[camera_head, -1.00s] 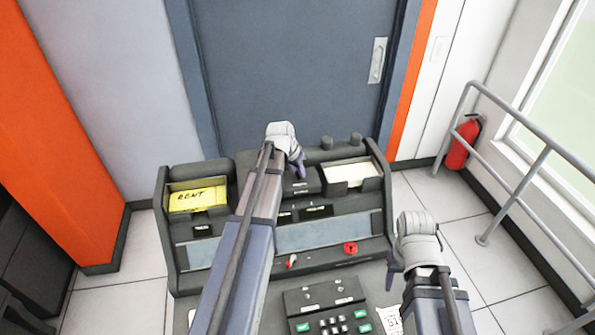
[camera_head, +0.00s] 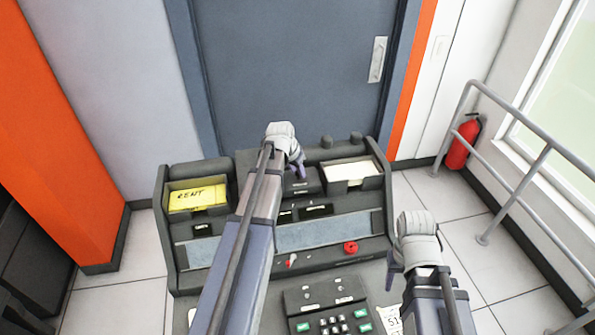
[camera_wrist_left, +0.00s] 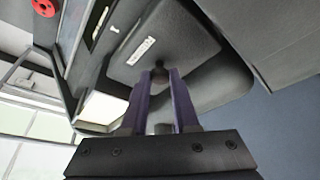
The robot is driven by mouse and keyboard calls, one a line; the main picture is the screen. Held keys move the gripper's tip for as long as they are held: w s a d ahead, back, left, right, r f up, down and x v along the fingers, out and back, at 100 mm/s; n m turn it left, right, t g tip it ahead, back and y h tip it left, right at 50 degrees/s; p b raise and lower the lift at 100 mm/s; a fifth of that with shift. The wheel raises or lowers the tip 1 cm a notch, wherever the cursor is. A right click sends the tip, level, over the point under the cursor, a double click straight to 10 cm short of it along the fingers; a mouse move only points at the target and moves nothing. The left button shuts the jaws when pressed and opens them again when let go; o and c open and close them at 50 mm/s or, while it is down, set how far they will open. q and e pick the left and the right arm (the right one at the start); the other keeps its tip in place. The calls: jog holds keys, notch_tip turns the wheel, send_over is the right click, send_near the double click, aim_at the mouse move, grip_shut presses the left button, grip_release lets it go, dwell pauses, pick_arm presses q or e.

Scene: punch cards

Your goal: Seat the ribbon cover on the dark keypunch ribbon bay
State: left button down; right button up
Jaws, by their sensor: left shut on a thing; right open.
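The ribbon cover (camera_wrist_left: 175,50) is a dark grey panel with a small white label and a round dark knob (camera_wrist_left: 159,74). In the left wrist view my left gripper (camera_wrist_left: 160,82) is shut on that knob. In the head view my left gripper (camera_head: 299,170) is at the top middle of the dark keypunch (camera_head: 170,255), where the ribbon bay is. The arm hides much of the cover and bay there. The cover is at the bay, but I cannot tell whether it rests flush or sits slightly above. My right gripper (camera_head: 391,272) is open and empty at the keypunch's right side.
A yellow card stack (camera_head: 198,196) lies in the left hopper, and pale cards (camera_head: 350,171) lie in the right one. A red knob (camera_head: 350,248) and a keypad (camera_head: 333,312) are in front. A grey railing (camera_head: 520,175) and fire extinguisher (camera_head: 462,143) stand at right.

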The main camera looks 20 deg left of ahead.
pick_arm(q)
jog(key=shift+f+b, duration=0.4)
jog(key=shift+f, duration=0.15)
jog(key=shift+f+b, duration=0.8)
jog(key=shift+b, duration=0.05)
dwell(1.2)
jog(key=shift+c, duration=1)
grip_release()
jog(key=shift+r, duration=0.1)
jog(key=shift+r+p, duration=4.45)
jog(key=shift+p, duration=0.15)
